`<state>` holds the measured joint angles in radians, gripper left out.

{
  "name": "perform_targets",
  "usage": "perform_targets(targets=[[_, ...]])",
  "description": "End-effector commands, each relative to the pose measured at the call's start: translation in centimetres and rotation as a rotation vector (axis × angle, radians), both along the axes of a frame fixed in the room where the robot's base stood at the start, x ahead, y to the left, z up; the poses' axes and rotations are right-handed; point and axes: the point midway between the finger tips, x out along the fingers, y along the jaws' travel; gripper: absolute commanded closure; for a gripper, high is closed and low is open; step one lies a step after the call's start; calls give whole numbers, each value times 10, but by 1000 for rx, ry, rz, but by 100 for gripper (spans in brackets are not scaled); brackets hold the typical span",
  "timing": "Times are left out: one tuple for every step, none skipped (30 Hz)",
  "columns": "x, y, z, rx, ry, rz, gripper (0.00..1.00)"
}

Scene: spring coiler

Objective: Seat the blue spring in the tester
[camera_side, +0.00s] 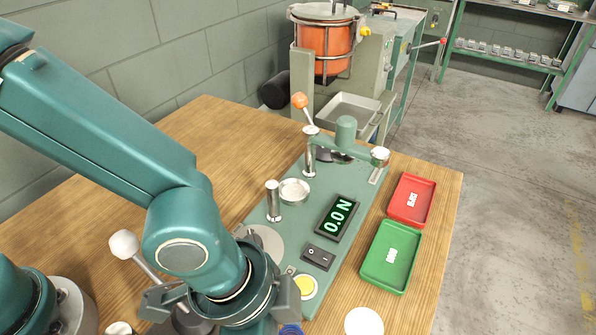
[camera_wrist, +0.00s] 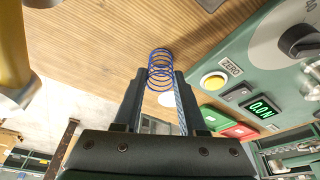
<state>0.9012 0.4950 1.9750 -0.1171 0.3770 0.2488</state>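The blue spring (camera_wrist: 161,66) is an open wire coil. In the wrist view it sits between the two dark fingertips of my gripper (camera_wrist: 160,80), which close on its sides. In the side view only a bit of the blue spring (camera_side: 290,329) shows at the bottom edge, beside my wrist, and the fingertips are hidden. The tester (camera_side: 258,221) is a green plate with a round metal cup (camera_side: 294,191), two posts, an orange-knobbed lever (camera_side: 300,101) and a display (camera_side: 338,217) reading 0.0 N. The cup looks empty, and my gripper is apart from it, nearer the front.
A red tray (camera_side: 425,193) and a green tray (camera_side: 378,279) lie right of the tester. A white disc (camera_side: 364,322) is on the wooden table in front. A white-knobbed lever (camera_side: 123,243) stands left of my wrist. The tester's overhead arm (camera_side: 345,150) extends behind the cup.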

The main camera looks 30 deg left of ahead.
Motion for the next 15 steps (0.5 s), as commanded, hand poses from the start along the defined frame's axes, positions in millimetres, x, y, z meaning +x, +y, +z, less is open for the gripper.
perform_targets(targets=[[0, 0, 0, 0, 0, 0, 91], [0, 0, 0, 0, 0, 0, 91], [0, 0, 0, 0, 0, 0, 91], [0, 0, 0, 0, 0, 0, 91], [0, 0, 0, 0, 0, 0, 91], [0, 0, 0, 0, 0, 0, 91], [0, 0, 0, 0, 0, 0, 91], [0, 0, 0, 0, 0, 0, 97], [0, 0, 0, 0, 0, 0, 97], [0, 0, 0, 0, 0, 0, 97], [0, 0, 1, -1, 0, 0, 97], [0, 0, 1, -1, 0, 0, 97], [0, 0, 2, -1, 0, 0, 97], [0, 0, 3, -1, 0, 0, 97], [0, 0, 4, -1, 0, 0, 97]])
